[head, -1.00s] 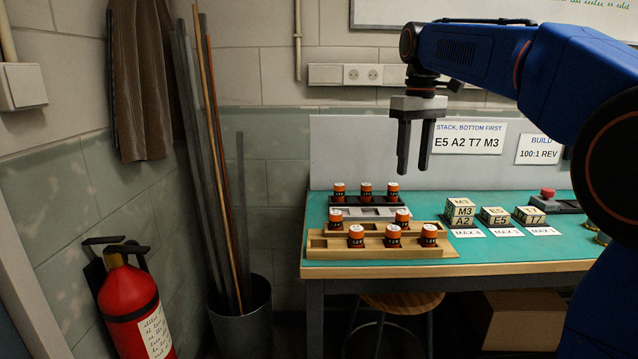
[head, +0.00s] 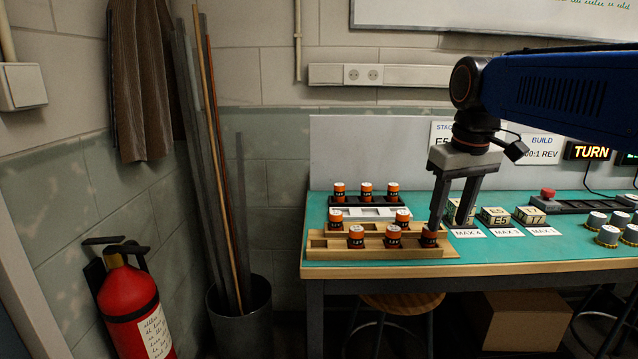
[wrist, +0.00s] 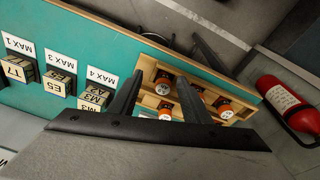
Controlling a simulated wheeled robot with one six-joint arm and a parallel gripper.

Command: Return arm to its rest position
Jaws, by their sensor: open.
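My gripper (head: 452,222) is open and empty, with its fingers pointing down near the right end of the wooden racks. In the head view its left finger overlaps the rightmost orange cell (head: 428,239) of the front rack. Its right finger partly hides the M3/A2 block stack (head: 452,212). In the wrist view my gripper's fingers (wrist: 163,88) spread over the bench, with the racks below and between them. The arm reaches in from the right. I cannot tell the exact height of the fingertips above the bench.
Block stacks E5 (head: 494,216) and T7 (head: 529,215) stand to the right. A fire extinguisher (head: 132,310) and a bin (head: 240,325) are at left.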

